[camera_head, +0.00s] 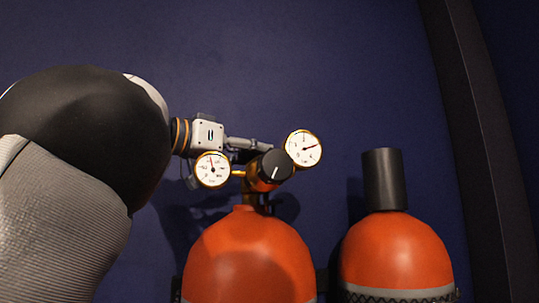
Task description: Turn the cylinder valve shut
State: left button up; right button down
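The cylinder valve's black round knob (275,166) with a white line on its face sits on brass fittings atop an orange cylinder (249,262). A round gauge (213,170) stands to its left and another gauge (303,149) to its upper right. My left gripper (258,148) comes in from the left, with its fingers just above and left of the knob. The left gauge and the knob partly hide the fingers, so I cannot tell whether they touch the knob or how far apart they are. My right gripper is not in view.
A second orange cylinder (396,252) with a black cap (384,179) stands to the right. A dark blue wall (330,60) is behind, with a dark vertical post (470,130) at the right. The space above the gauges looks clear.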

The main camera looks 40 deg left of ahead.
pick_arm(q)
jog(key=shift+m+h, duration=0.3)
jog(key=shift+h, duration=0.1)
jog(key=m+g+h, duration=0.2)
jog(key=h, duration=0.2)
jog(key=shift+a+f+m, duration=0.1)
jog(key=shift+m, duration=0.3)
jog(key=shift+m+g+h, duration=0.8)
jog(key=shift+g+h, duration=0.1)
jog(key=shift+h, duration=0.1)
jog(key=shift+m+g+h, duration=0.5)
jog(key=shift+g+h, duration=0.2)
jog(key=o, duration=1.2)
jog(key=shift+n+t+y, duration=0.3)
jog(key=shift+t, duration=0.1)
